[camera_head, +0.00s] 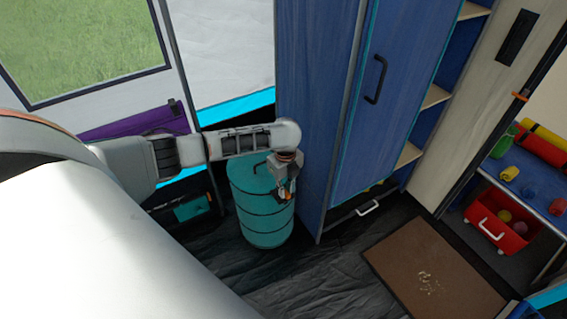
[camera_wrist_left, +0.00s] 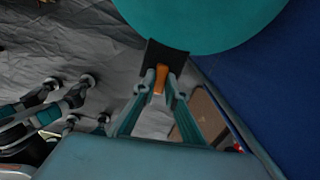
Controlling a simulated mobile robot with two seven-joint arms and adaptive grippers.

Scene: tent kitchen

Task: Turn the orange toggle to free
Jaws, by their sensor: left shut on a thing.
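The orange toggle (camera_wrist_left: 161,77) shows in the left wrist view, in front of a black plate (camera_wrist_left: 167,58) at the edge of a teal round surface. My left gripper (camera_wrist_left: 161,86) is shut on the toggle, one finger on each side of it. In the head view, my left gripper (camera_head: 285,191) is at the upper right side of the teal drum (camera_head: 262,221), pointing down. There the toggle is mostly hidden by the fingers, and I cannot read its setting. My right gripper is in neither view.
A blue cabinet (camera_head: 312,110) stands close to the right of the drum. A brown mat (camera_head: 430,275) lies on the dark floor. A red bin (camera_head: 500,220) stands under a blue shelf at the far right. My arm covers the lower left.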

